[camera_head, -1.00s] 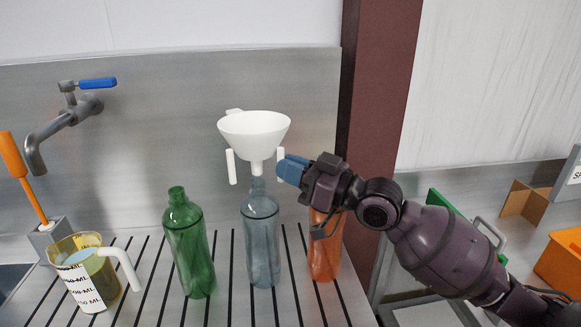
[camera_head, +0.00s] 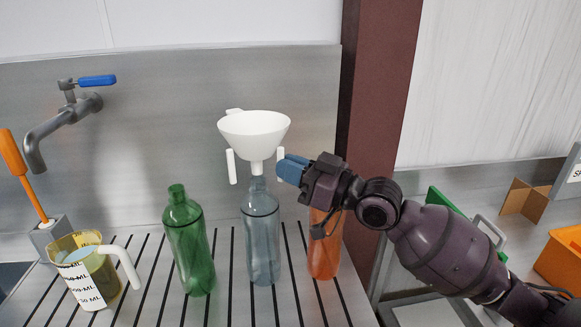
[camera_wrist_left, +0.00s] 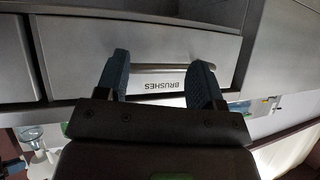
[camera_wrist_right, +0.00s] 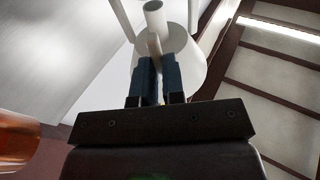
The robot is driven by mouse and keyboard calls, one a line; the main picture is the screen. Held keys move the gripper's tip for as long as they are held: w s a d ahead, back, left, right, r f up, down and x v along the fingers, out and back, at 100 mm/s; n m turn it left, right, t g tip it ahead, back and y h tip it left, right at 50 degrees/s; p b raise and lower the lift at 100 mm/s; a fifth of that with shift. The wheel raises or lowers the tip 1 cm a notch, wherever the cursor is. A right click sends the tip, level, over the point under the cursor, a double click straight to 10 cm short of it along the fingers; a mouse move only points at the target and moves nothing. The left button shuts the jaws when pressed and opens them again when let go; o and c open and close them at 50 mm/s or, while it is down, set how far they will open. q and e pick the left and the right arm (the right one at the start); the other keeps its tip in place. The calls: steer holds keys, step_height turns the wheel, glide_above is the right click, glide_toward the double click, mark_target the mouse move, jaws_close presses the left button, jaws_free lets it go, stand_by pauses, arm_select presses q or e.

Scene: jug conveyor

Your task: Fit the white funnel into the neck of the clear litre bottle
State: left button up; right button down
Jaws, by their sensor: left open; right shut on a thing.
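The white funnel (camera_head: 253,137) is upright in the head view, its spout directly above the mouth of the clear litre bottle (camera_head: 262,245). The spout's tip and the bottle's mouth meet in the picture; I cannot tell whether the tip is inside. My right gripper (camera_head: 283,170) is shut on one of the funnel's hanging white handles, right of the spout. The right wrist view shows these fingers (camera_wrist_right: 158,70) closed against the white funnel (camera_wrist_right: 190,65). My left gripper (camera_wrist_left: 162,80) shows only in the left wrist view, open and empty, before a drawer.
A green bottle (camera_head: 190,250) stands left of the clear one, an orange bottle (camera_head: 323,255) right of it, partly behind my right gripper. A measuring jug (camera_head: 90,270) stands on the ribbed board at left, below a tap (camera_head: 60,125). A drawer (camera_wrist_left: 70,60) is labelled BRUSHES.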

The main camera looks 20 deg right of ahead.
arm_select(q)
steer(key=shift+s+f, duration=0.3)
steer(key=shift+f, duration=0.05)
arm_select(e)
steer(key=shift+f, duration=0.4)
arm_select(q)
steer(key=shift+w+f+b, duration=0.15)
steer(key=shift+w+b, duration=0.05)
steer(key=shift+b, duration=0.15)
arm_select(e)
steer(key=shift+f, duration=0.45)
arm_select(q)
steer(key=shift+f, duration=0.1)
arm_select(e)
steer(key=shift+f, duration=0.15)
arm_select(q)
steer(key=shift+s+f, duration=0.2)
steer(key=shift+s, duration=0.1)
steer(key=shift+f+b, duration=0.2)
steer(key=shift+b, duration=0.1)
arm_select(e)
steer(key=shift+f, duration=0.45)
arm_select(q)
steer(key=shift+w, duration=0.25)
arm_select(e)
steer(key=shift+f, duration=0.15)
arm_select(q)
steer(key=shift+s+f, duration=0.35)
arm_select(e)
steer(key=shift+f, duration=0.5)
